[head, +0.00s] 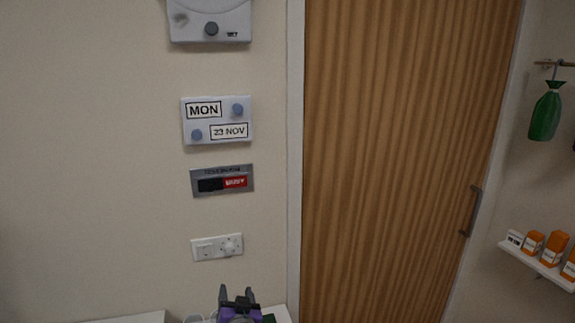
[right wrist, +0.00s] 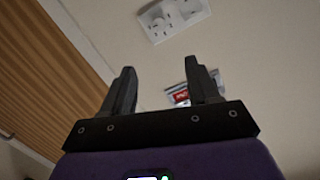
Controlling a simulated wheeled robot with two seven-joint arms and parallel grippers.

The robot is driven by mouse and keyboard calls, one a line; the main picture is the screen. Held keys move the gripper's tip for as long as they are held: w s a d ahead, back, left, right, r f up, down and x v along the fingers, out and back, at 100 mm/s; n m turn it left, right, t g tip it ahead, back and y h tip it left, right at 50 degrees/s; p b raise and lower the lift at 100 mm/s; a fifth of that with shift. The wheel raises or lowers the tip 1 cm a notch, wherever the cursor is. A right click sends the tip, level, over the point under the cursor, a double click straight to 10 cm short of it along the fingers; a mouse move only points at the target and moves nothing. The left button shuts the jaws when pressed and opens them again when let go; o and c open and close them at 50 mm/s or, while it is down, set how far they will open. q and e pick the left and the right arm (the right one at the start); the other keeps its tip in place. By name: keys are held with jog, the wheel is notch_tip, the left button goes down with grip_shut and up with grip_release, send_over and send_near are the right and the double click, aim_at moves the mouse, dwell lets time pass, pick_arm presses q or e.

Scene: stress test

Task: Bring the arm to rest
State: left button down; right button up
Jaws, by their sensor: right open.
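My right gripper (head: 237,295) shows at the bottom edge of the head view, with dark fingers pointing up and a purple body. In the right wrist view its two fingers (right wrist: 162,92) stand apart with nothing between them but wall. It is open and empty. In the head view it is below the white switch plate (head: 217,247), in front of the wall. Most of my right arm is out of view. My left gripper is not in view.
A wooden door (head: 390,150) with a handle (head: 471,212) stands right of the wall panels. A date panel (head: 217,120) and a grey-and-red sign (head: 222,180) hang on the wall. A shelf (head: 540,266) with orange boxes and a green bag (head: 545,115) are at right.

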jog(key=s+d+f+g+h, duration=0.1)
jog(key=s+d+f+g, duration=0.2)
jog(key=d+f, duration=0.5)
jog(key=s+d+f+g, duration=0.2)
jog(key=s+d+f, duration=0.1)
jog(key=f, duration=0.8)
jog(key=s+d+f+g+h, duration=0.1)
jog(key=s+d+f+g, duration=0.2)
jog(key=d+f, duration=0.5)
jog(key=s+d+f+m+g+y, duration=0.15)
jog(key=s+f+g, duration=0.35)
jog(key=s, duration=0.6)
jog(key=s+d+f+m+g+y, duration=0.1)
jog(key=s+d+f+g, duration=0.1)
jog(key=s+f, duration=0.75)
pick_arm(q)
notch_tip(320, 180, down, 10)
jog(key=b, duration=1)
pick_arm(e)
notch_tip(320, 180, down, 8)
jog(key=s, duration=0.2)
jog(key=shift+s+r+n, duration=0.15)
jog(key=shift+r+n, duration=0.05)
jog(key=shift+n, duration=0.15)
jog(key=shift+d+h, duration=0.1)
jog(key=shift+h, duration=0.15)
jog(key=shift+c, duration=0.2)
